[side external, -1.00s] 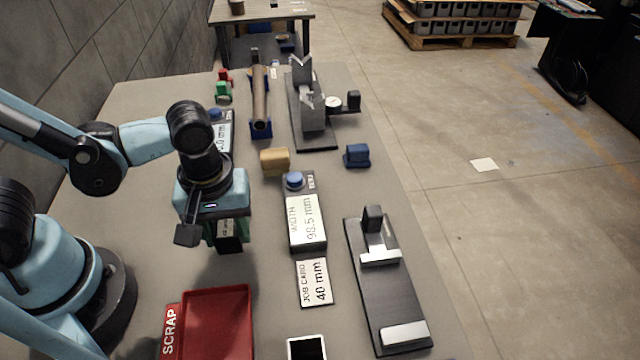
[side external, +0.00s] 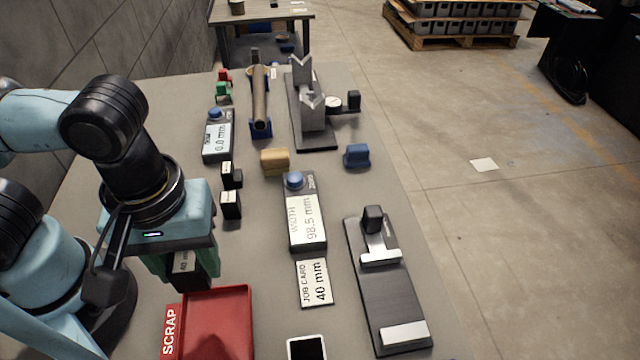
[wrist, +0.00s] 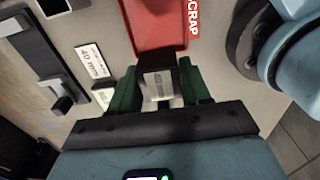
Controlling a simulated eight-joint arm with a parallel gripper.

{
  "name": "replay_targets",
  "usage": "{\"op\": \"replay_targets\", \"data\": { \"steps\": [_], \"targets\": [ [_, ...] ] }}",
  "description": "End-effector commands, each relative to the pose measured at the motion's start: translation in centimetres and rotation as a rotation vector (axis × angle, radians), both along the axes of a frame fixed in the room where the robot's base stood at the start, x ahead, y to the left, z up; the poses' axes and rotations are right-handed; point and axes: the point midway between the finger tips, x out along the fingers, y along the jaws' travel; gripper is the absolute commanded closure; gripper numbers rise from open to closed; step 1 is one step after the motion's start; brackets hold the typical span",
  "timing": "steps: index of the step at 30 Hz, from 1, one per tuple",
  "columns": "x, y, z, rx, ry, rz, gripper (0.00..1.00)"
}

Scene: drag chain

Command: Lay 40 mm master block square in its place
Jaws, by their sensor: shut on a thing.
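My gripper (side external: 183,264) has green fingers shut on a dark block with a white label reading 40 (side external: 186,282). Whether the block is clear of the bench is hard to tell. A dark gauge plate (side external: 382,305) with a silver bar and a black upright block lies at the right. The job card (side external: 314,283) reads 40 mm.
Two more black labelled blocks (side external: 230,205) stand behind my gripper. The width readout (side external: 304,222) shows 98.5 mm. A tan block (side external: 275,160), a blue block (side external: 357,156) and a V-shaped stand (side external: 311,110) are farther back.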

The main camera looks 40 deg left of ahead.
Motion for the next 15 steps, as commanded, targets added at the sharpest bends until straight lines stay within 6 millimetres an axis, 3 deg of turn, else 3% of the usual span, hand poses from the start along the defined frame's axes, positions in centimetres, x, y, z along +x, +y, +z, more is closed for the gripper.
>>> {"op": "replay_targets", "data": {
  "steps": [8, 15],
  "targets": [
    [-0.4, -1.2, 1.1, 0.0, 0.0, -0.001, 1.0],
    [1.9, -4.3, 2.7, -0.001, -0.001, 0.001, 1.0]
  ]
}}
